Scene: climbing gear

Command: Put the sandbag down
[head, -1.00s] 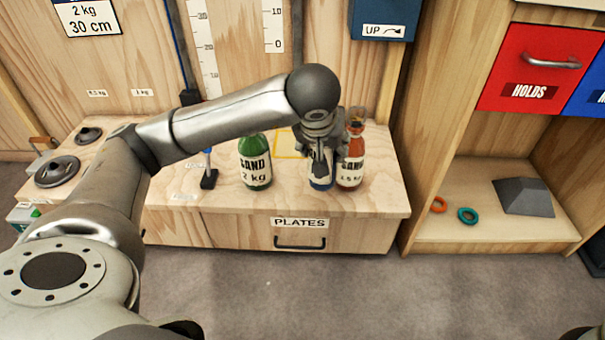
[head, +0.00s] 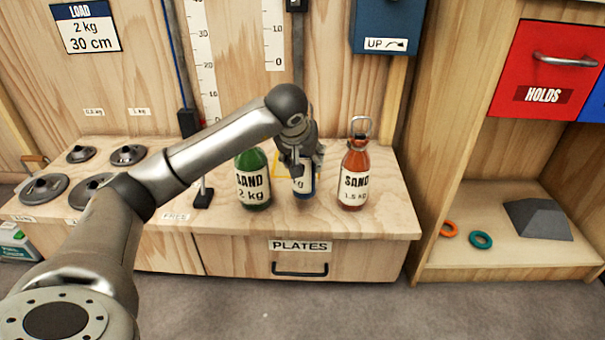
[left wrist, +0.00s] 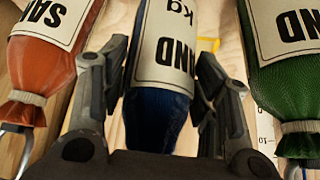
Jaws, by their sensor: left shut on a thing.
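The blue sandbag (head: 304,186) is upright over the wooden bench, between the green 2 kg sandbag (head: 253,185) and the orange 1.5 kg sandbag (head: 353,183). My left gripper (head: 299,163) is shut on the blue sandbag near its top and hides much of it. In the left wrist view the blue sandbag (left wrist: 158,112) is between the two fingers, with the orange one (left wrist: 45,75) and green one (left wrist: 285,95) to either side. I cannot tell whether its base touches the bench. Part of a yellow outline (head: 279,164) shows behind it. My right gripper is out of view.
The bench top (head: 388,212) is clear in front of the sandbags. A small black stand (head: 203,198) is left of the green sandbag, with several grey plates (head: 42,188) further left. A shelf at right holds rings (head: 480,240) and a grey block (head: 538,219).

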